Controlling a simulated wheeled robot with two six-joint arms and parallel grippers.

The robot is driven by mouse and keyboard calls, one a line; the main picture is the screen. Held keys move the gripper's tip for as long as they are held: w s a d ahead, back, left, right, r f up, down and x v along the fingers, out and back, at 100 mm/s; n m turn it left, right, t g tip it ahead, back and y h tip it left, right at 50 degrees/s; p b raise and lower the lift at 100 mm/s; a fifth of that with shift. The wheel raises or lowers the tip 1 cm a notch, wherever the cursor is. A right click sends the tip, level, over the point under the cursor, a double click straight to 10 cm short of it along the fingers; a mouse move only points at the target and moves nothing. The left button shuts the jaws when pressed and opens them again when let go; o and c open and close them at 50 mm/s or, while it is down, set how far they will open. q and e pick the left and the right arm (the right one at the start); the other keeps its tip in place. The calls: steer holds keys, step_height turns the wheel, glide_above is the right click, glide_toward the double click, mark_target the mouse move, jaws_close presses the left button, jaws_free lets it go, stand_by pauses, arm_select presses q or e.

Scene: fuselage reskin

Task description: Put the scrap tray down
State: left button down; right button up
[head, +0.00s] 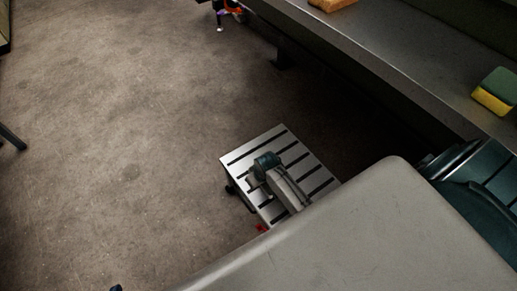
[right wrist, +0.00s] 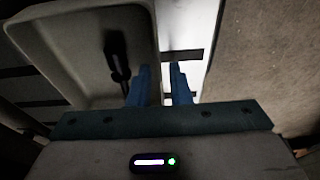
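The scrap tray (right wrist: 75,20) is a pale, shallow tray with rounded corners, on the left of the right wrist view. A dark elongated shape (right wrist: 117,55) shows inside it; I cannot tell whether it is an object or a shadow. The blue fingers of my right gripper (right wrist: 160,85) are close together at the tray's right wall, which runs down between them. They look shut on that wall. Only a small dark tip of what seems to be my left gripper (head: 116,288) shows at the bottom edge of the head view.
A long grey bench (head: 385,58) runs along the upper right, with a yellow-green sponge (head: 495,91) and a tan block (head: 331,4) on it. A slotted metal plate (head: 242,160) sits low in the middle. Open brown floor (head: 110,120) fills the left.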

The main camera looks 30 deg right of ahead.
steer(key=shift+o, duration=0.2)
steer(key=shift+r, duration=0.1)
